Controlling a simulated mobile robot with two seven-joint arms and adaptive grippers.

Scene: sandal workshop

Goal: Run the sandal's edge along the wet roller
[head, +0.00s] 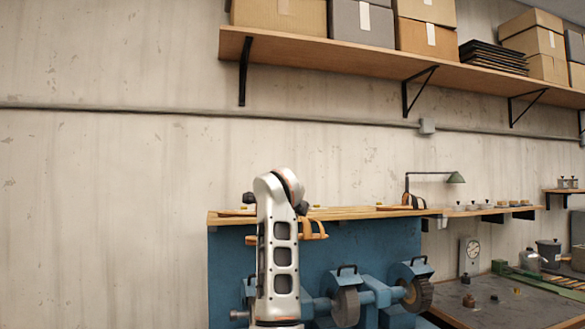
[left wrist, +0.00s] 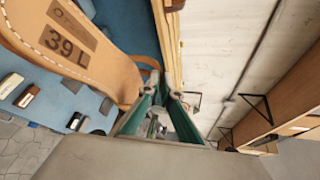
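A tan sandal, marked "39 L" on its footbed, fills the upper left of the left wrist view (left wrist: 95,62). In the head view its strap side (head: 313,230) shows right of my arm, in front of the blue machine. My left gripper (left wrist: 162,95) has green fingers close together at the sandal's heel end; the sandal appears held in the air, though the contact is partly hidden. In the head view my arm covers this gripper. A grey wheel (head: 345,306) and a dark brush-like wheel (head: 418,294) sit on the machine; I cannot tell which is the wet roller. My right gripper is out of view.
A wooden ledge (head: 372,213) tops the blue machine (head: 385,240), with a green lamp (head: 455,178) beyond. A high shelf (head: 330,55) holds boxes. A dark bench (head: 490,308) stands at right. The wall at left is clear.

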